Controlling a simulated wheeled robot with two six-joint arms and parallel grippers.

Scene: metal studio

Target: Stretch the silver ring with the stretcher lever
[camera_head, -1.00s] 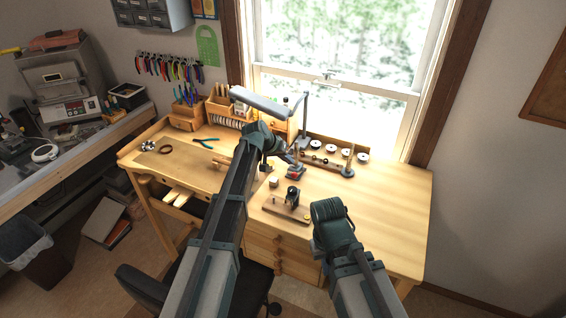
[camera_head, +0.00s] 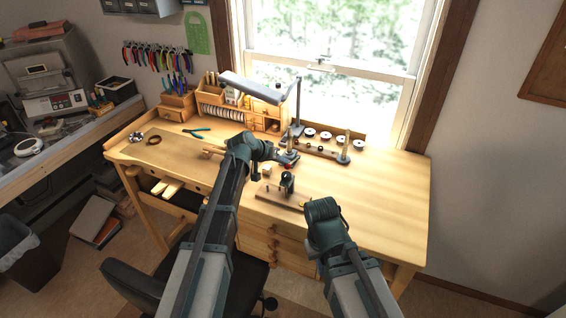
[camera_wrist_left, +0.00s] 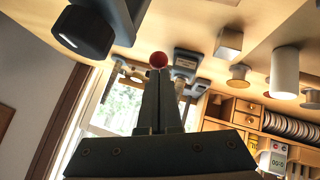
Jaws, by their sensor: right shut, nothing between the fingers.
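The stretcher stands near the middle of the workbench. Its red ball knob (camera_head: 289,167) shows just below my left gripper (camera_head: 284,158). In the left wrist view the two slim fingers (camera_wrist_left: 158,78) of my left gripper are close together, with their tips at the red ball (camera_wrist_left: 158,60). I cannot tell whether they touch it. My right gripper (camera_head: 308,206) is shut and empty, near the bench's front edge beside the wooden board. I cannot make out the silver ring.
A wooden board with a black post (camera_head: 287,182) lies in front of the stretcher; a black knob (camera_wrist_left: 82,32) is close by in the wrist view. A lamp (camera_head: 255,88) hangs behind. Green pliers (camera_head: 196,133) lie left. The right of the workbench (camera_head: 385,190) is clear.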

